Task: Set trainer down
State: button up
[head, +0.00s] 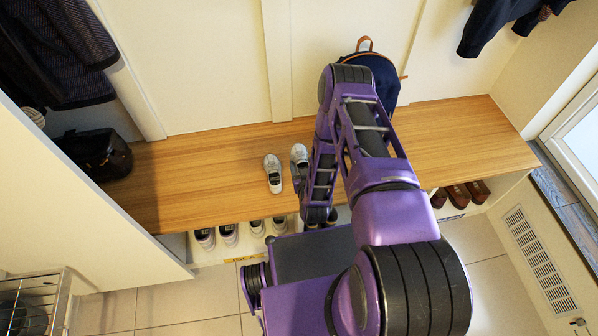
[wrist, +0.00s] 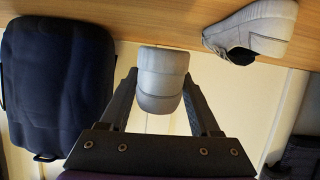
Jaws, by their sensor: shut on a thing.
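A pale grey-white trainer (wrist: 162,80) is between the two dark fingers of my gripper (wrist: 160,100) in the wrist view. The fingers are shut on its sides. The held trainer also shows in the head view (head: 299,156), over the wooden bench (head: 220,150), partly behind my arm. I cannot tell whether it touches the bench. A matching trainer (head: 272,174) stands on the bench just to its left; it also shows at the upper right of the wrist view (wrist: 262,28). My gripper itself is hidden by my arm in the head view.
A dark blue backpack (head: 384,76) stands on the bench behind my arm. A black bag (head: 98,154) is at the bench's left end. Several shoes sit in cubbies below, including brown shoes (head: 458,195) at right. The bench right of my arm is clear.

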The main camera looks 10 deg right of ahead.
jog(key=shift+f+b, duration=0.5)
jog(key=shift+f, duration=2.25)
jog(key=shift+f, duration=0.2)
jog(key=o, duration=1.4)
jog(key=shift+r, duration=0.2)
